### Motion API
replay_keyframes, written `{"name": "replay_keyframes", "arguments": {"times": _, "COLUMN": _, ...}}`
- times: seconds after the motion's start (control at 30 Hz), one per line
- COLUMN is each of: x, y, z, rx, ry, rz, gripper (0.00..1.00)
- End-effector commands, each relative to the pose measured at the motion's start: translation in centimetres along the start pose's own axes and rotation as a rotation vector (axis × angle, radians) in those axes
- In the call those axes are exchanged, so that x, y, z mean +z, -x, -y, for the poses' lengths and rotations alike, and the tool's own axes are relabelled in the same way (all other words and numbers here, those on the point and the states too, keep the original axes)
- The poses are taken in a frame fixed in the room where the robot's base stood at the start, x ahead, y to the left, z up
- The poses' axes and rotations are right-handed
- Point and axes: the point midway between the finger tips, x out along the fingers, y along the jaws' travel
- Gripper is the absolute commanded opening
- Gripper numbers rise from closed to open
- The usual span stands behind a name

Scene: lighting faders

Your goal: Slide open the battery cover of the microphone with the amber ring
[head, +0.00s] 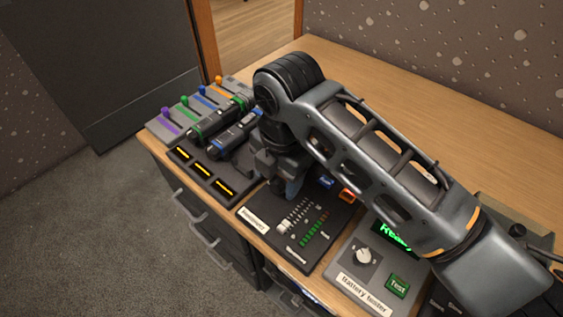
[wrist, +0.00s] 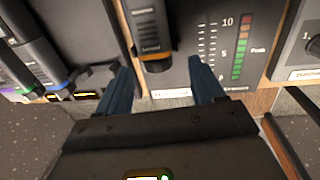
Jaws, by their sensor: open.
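The microphone with the amber ring (wrist: 150,28) shows in the wrist view as a dark body with small lettering. Its amber band (wrist: 157,56) is near the lower end. My gripper (wrist: 159,67) is open, its two blue fingers on either side of that end, with a gap to each. I cannot tell the height between them. In the head view my gripper (head: 290,187) and arm hide this microphone. The battery cover cannot be made out clearly. A green-ringed microphone (head: 212,122) and a blue-ringed microphone (head: 236,136) lie to the left.
A level-meter panel (head: 328,218) lies right of the gripper, with a battery tester (head: 352,272) further right. A fader panel (head: 160,133) with coloured knobs stands at the left end. Yellow-lit displays (head: 202,170) line the front. The back of the desk (head: 425,95) is clear.

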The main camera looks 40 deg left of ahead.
Motion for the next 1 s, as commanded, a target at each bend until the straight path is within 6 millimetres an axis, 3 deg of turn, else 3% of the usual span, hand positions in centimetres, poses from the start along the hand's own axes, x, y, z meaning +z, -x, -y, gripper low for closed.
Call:
{"name": "replay_keyframes", "arguments": {"times": 0.2, "x": 0.0, "y": -2.2, "z": 0.0, "rx": 0.000, "ry": 0.000, "rz": -0.001, "gripper": 0.68}}
{"name": "replay_keyframes", "arguments": {"times": 0.57, "x": 0.0, "y": -2.6, "z": 0.0, "rx": 0.001, "ry": 0.000, "rz": 0.000, "gripper": 0.68}}
{"name": "replay_keyframes", "arguments": {"times": 1.0, "x": 0.0, "y": -2.6, "z": 0.0, "rx": 0.001, "ry": 0.000, "rz": 0.000, "gripper": 0.26}}
